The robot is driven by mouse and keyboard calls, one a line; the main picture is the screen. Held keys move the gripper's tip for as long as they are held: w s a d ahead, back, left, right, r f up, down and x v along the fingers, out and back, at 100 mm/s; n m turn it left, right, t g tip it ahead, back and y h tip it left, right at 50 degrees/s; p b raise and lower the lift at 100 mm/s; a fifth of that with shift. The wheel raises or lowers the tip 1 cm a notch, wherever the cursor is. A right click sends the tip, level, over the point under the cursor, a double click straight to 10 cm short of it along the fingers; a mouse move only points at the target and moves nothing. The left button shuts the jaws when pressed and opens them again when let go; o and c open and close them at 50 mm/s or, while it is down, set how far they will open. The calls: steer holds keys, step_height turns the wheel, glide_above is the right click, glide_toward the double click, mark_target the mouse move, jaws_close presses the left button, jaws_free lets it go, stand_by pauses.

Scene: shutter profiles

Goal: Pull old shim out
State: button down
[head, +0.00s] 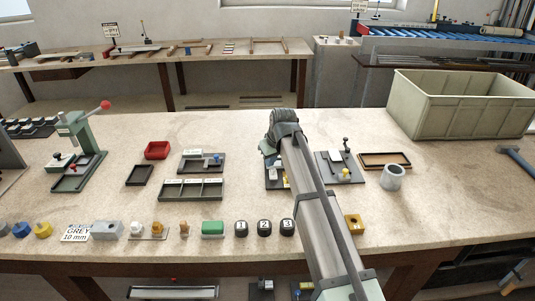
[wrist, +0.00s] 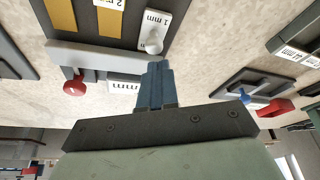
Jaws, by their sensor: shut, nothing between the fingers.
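My gripper (head: 272,150) is over the back middle of the bench, beside a dark fixture (head: 273,183) that my arm partly covers. In the wrist view its blue-grey fingers (wrist: 157,70) are together and hold nothing. Just beyond the fingertips is a white knob (wrist: 153,42) by a 1 mm label. Next to it a dark plate (wrist: 80,15) carries yellow strips and a 2 mm label. A grey bar (wrist: 100,58) with a red ball (wrist: 75,87) runs along the plate's edge. I cannot tell which piece is the old shim.
Another dark fixture (head: 350,174) stands right of my arm, near a wooden-rimmed tray (head: 402,167) and a grey cup (head: 392,178). Labelled trays (head: 191,198) lie left. A large crate (head: 440,112) stands back right. Several small blocks line the front edge.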

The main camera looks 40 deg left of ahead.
steer(key=shift+s+d, duration=0.1)
steer(key=shift+d, duration=0.15)
steer(key=shift+s+d+f, duration=0.15)
steer(key=shift+s+d, duration=1.7)
steer(key=shift+d, duration=0.05)
steer(key=a, duration=0.1)
steer(key=w+a, duration=0.1)
steer(key=a+r, duration=0.1)
steer(key=a, duration=0.1)
steer(key=shift+w, duration=0.25)
steer(key=v, duration=1)
steer(key=shift+a, duration=0.15)
